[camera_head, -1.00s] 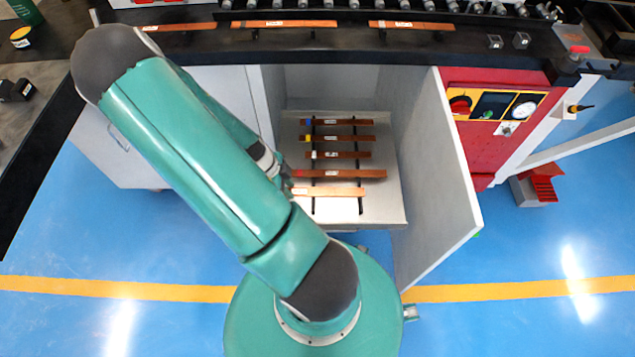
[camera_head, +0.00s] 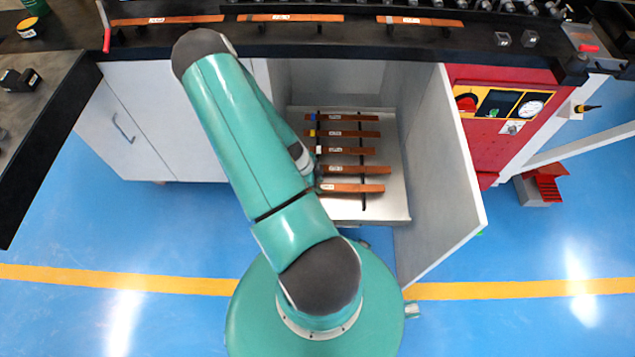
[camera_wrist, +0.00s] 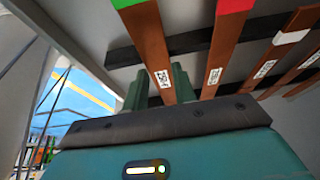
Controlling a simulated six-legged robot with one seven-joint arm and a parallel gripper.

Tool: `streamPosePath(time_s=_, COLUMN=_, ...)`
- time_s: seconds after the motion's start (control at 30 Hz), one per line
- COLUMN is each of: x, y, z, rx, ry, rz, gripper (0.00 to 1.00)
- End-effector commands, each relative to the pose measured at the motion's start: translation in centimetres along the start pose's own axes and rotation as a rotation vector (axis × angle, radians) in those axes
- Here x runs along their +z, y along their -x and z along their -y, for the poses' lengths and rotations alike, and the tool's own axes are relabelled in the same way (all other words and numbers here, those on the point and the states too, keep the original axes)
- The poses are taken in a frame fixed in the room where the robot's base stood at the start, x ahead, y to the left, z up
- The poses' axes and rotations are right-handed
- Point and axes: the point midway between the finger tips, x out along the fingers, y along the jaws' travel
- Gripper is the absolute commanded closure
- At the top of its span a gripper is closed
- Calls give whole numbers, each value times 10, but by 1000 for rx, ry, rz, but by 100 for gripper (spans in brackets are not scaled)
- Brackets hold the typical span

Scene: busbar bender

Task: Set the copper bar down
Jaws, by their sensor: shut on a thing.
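My gripper (camera_wrist: 158,77) is shut on a copper bar (camera_wrist: 158,55) with a green end and a white label. One finger shows on each side of it in the wrist view. In the head view this bar (camera_head: 352,188) is the nearest in the open cabinet. Its left end is hidden behind my arm. It lies across two dark rails (camera_head: 363,205), roughly parallel to the other bars; whether it touches the rails I cannot tell. Just behind it is a red-ended bar (camera_wrist: 224,45), also seen in the head view (camera_head: 358,170).
Several more bars with coloured ends lie further back on the pale shelf (camera_head: 395,207). An open cabinet door (camera_head: 440,165) stands at right, and a red control panel (camera_head: 500,125) beyond it. Three bars lie on the black bench (camera_head: 365,45) above.

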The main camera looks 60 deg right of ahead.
Motion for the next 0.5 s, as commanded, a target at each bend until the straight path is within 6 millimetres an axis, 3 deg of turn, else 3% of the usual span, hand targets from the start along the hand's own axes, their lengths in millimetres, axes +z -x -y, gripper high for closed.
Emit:
streamPosePath(time_s=0.37, x=1, y=-4, z=0, rx=0, ry=-2, rz=-1, gripper=100)
streamPosePath(time_s=0.4, x=2, y=-5, z=0, rx=0, ry=-2, rz=0, gripper=71)
streamPosePath(time_s=0.5, x=1, y=-5, z=0, rx=0, ry=-2, rz=0, gripper=51)
